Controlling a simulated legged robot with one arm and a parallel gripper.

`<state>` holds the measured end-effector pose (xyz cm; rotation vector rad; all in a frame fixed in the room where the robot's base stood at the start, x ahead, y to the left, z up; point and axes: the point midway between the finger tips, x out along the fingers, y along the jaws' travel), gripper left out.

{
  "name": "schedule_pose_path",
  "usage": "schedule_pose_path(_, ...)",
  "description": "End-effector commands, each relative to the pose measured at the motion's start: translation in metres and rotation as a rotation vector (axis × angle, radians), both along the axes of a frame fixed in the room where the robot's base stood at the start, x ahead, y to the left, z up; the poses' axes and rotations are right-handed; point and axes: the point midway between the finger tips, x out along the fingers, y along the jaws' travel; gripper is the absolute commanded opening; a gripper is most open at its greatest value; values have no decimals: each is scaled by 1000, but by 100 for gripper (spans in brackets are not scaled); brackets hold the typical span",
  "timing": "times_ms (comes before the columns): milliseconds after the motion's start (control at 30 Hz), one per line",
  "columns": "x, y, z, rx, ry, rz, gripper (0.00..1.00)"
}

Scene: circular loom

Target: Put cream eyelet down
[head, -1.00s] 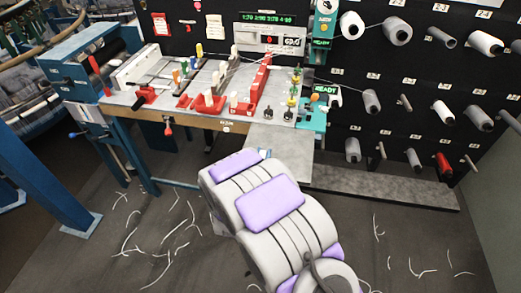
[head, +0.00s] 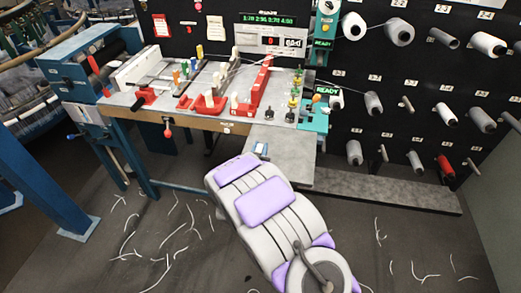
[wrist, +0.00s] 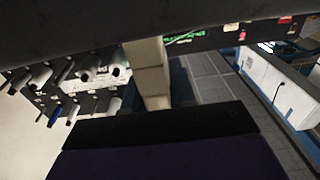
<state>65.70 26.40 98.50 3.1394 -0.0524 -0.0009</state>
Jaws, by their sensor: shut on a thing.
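In the wrist view my gripper (wrist: 145,78) is shut on a cream, block-like piece (wrist: 149,82), which I take to be the cream eyelet. It stands between the dark upper and lower jaws, and its ends are partly hidden by them. In the head view my arm reaches from the bottom right toward the front of the workbench. The gripper's jaws and the held piece cannot be made out there.
The workbench (head: 150,97) carries red holders (head: 247,108), a red tray (head: 203,103) and several cream pegs (head: 208,98). A lower grey shelf (head: 284,148) is mostly bare. A rack of yarn cones (head: 446,113) stands right. Thread scraps lie on the floor.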

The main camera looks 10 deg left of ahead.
Motion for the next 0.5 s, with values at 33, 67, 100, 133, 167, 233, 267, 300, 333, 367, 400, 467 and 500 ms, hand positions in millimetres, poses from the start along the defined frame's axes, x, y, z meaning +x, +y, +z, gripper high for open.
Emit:
schedule_pose_path(33,0,0,0,0,0,0,0)
schedule_pose_path(67,0,0,0,0,0,0,0)
schedule_pose_path(100,0,-1,0,1,1,0,0)
schedule_pose_path(133,0,-1,-1,1,1,0,26)
schedule_pose_path(167,0,-1,-1,2,1,-1,29)
schedule_pose_path(233,0,-2,0,3,0,-1,36)
schedule_pose_path(267,0,-3,0,3,0,-1,38)
schedule_pose_path(300,0,-3,0,4,1,-1,42)
schedule_pose_path(333,0,-3,0,4,1,-1,45)
schedule_pose_path(367,0,-3,0,4,0,-1,48)
schedule_pose_path(400,0,-4,0,4,1,-1,50)
schedule_pose_path(467,0,-3,0,4,1,-1,50)
schedule_pose_path(500,0,-3,0,4,1,-1,50)
